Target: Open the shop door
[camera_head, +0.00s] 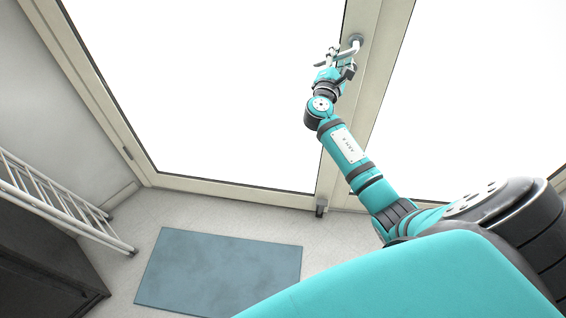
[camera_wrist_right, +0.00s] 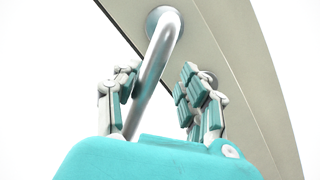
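The shop door (camera_head: 333,165) has a pale beige frame around bright white glass and looks closed. Its curved metal handle (camera_head: 355,42) sits on the upright stile between two panes. My right gripper (camera_head: 338,60) is up at this handle, its arm reaching in from the lower right. In the right wrist view the silver handle (camera_wrist_right: 158,55) curves down from its round mount and passes between the two fingers of the right gripper (camera_wrist_right: 160,95). The fingers are apart, with a clear gap between the handle and the right-hand finger. My left gripper is not in view.
A blue-grey mat (camera_head: 220,270) lies on the pale floor before the door. A white rack (camera_head: 60,205) and a dark cabinet (camera_head: 45,270) stand at the left. A small dark fitting (camera_head: 321,208) is at the stile's foot. Floor between mat and door is clear.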

